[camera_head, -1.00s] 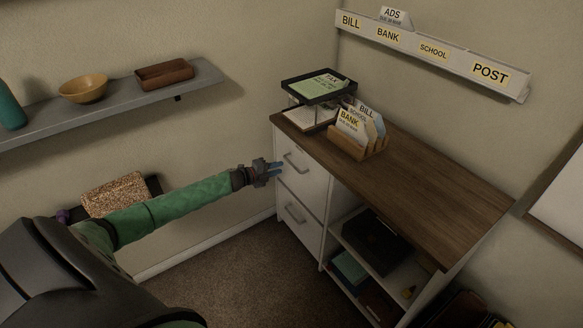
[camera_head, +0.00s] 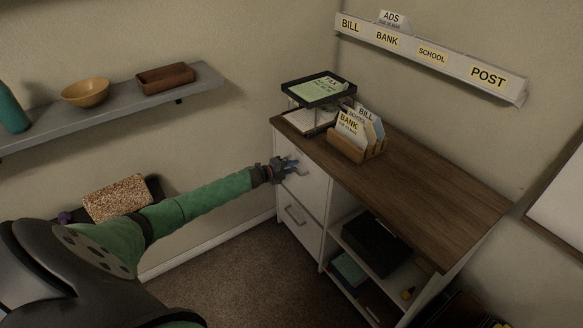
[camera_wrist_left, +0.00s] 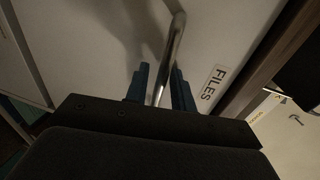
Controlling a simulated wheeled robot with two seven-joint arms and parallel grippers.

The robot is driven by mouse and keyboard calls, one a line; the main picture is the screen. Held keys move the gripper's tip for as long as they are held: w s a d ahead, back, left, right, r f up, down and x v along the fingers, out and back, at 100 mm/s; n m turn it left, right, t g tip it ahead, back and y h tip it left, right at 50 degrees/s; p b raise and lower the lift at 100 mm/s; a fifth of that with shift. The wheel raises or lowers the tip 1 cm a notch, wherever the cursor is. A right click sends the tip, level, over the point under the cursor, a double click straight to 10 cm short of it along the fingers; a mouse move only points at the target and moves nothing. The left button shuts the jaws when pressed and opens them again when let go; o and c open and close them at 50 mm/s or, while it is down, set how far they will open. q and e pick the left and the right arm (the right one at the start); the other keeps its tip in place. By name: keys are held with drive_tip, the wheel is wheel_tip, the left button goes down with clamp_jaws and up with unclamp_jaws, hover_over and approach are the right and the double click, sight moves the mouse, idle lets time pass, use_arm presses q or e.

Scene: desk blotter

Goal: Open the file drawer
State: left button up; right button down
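The upper white drawer (camera_head: 313,190) of the desk cabinet is closed. In the left wrist view its front (camera_wrist_left: 215,30) carries a label reading FILES (camera_wrist_left: 213,88), and a metal bar handle (camera_wrist_left: 175,40) stands out from it. My left gripper (camera_head: 290,166) is at that handle. In the wrist view the two blue fingers of the left gripper (camera_wrist_left: 160,85) are apart, with the handle bar between them. A gap shows beside the bar, so they do not look clamped on it. My right gripper is out of view.
The lower drawer (camera_head: 300,232) is closed. The wooden desktop (camera_head: 430,195) holds a black tray stand (camera_head: 318,87) and a letter sorter (camera_head: 345,150). A wall shelf (camera_head: 120,103) is at left. Open floor (camera_head: 230,270) lies before the cabinet.

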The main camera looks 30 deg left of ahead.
use_arm(q)
clamp_jaws()
drive_tip(key=shift+s, duration=0.1)
